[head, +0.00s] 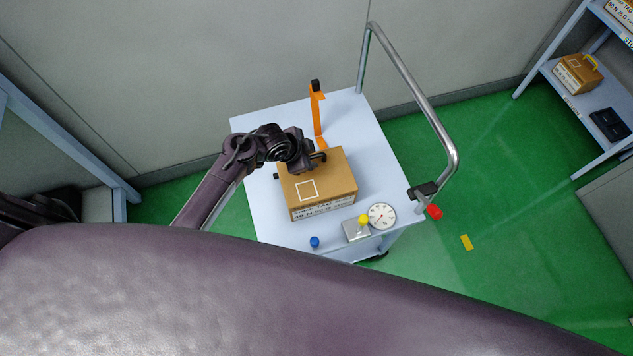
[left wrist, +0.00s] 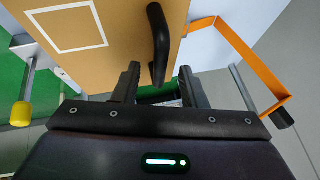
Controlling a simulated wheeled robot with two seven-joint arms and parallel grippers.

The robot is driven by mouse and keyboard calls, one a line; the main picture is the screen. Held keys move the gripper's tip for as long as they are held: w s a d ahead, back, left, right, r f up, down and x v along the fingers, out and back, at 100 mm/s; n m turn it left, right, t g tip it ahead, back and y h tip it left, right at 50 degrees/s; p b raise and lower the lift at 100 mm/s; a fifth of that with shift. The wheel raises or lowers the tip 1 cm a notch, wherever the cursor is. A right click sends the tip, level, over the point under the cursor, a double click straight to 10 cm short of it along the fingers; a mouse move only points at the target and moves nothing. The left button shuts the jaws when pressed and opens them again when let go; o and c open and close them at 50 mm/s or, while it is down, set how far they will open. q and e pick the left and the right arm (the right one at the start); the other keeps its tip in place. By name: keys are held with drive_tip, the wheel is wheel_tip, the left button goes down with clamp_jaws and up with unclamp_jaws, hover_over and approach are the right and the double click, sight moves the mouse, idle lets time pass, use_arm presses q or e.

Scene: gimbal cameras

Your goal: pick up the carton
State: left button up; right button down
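The carton (head: 338,182) is a brown box with a white square outline on top and a printed label on its front side. It sits on a pale cart top (head: 262,215). In the left wrist view the carton (left wrist: 115,45) fills the upper left, with a black handle (left wrist: 158,42) on it. My right gripper is not in view.
An orange bracket (head: 317,108) stands just behind the carton. A dial gauge (head: 382,216), a yellow-knobbed block (head: 356,231) and a blue knob (head: 314,242) are at the cart's front. A metal push rail (head: 418,95) rises on the right. Shelving (head: 560,85) stands far right.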

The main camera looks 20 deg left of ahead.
use_arm(q)
clamp_jaws()
idle(1.4)
